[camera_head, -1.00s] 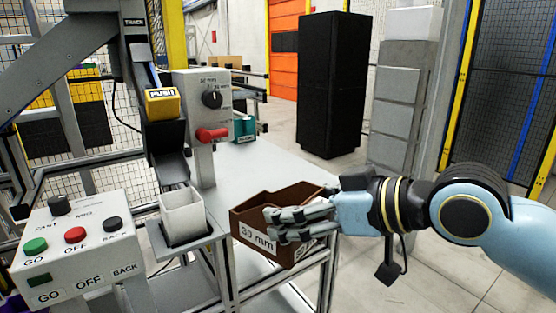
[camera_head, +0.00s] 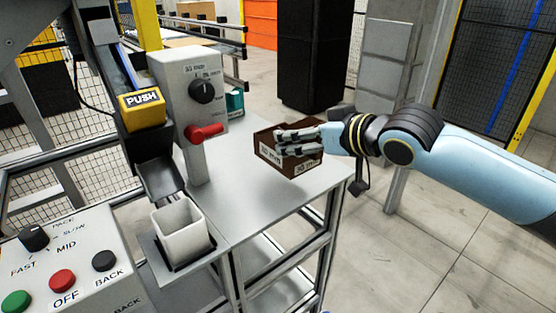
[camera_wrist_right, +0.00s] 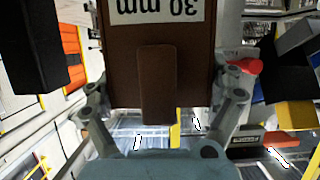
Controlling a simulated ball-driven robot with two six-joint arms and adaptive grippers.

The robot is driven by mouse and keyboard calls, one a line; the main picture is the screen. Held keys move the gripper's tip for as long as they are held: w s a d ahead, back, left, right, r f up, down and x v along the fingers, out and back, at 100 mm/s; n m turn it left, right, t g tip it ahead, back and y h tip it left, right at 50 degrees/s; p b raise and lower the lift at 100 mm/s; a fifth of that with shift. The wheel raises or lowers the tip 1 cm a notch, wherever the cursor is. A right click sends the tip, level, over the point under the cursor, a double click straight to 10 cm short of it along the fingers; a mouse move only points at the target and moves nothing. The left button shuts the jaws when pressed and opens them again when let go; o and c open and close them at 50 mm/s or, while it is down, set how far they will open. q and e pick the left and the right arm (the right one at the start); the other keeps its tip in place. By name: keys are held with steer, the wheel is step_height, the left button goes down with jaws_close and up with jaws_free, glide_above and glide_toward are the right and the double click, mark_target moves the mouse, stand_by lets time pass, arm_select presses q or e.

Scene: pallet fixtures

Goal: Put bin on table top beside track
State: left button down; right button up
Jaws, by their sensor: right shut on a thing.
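The brown bin (camera_head: 300,168), with white labels, is over the right back part of the grey table top (camera_head: 245,195). I cannot tell whether its base touches the surface. My right gripper (camera_head: 285,143) is shut on it from the right, and its fingers hide part of the bin. In the right wrist view the bin (camera_wrist_right: 190,60) fills the middle between the two fingers, with a "30 mm" label upside down. A sloping track (camera_head: 158,180) with a yellow PUSH block ends at a white cup left of the table top. My left gripper is not in view.
The white cup (camera_head: 182,235) and a button panel (camera_head: 70,260) are at the front left. The table's front middle is clear.

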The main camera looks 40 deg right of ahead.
steer(key=x, duration=0.6)
steer(key=shift+s+a+f, duration=0.15)
steer(key=shift+a+f, duration=0.15)
steer(key=shift+f, duration=0.1)
steer(key=shift+w+a+f, duration=0.1)
steer(key=shift+w+f, duration=0.05)
steer(key=shift+w, duration=0.05)
steer(key=shift+f, duration=0.35)
step_height(320, 180, down, 3)
steer(key=shift+r+b, duration=0.15)
steer(key=shift+b, duration=0.15)
steer(key=shift+f, duration=0.35)
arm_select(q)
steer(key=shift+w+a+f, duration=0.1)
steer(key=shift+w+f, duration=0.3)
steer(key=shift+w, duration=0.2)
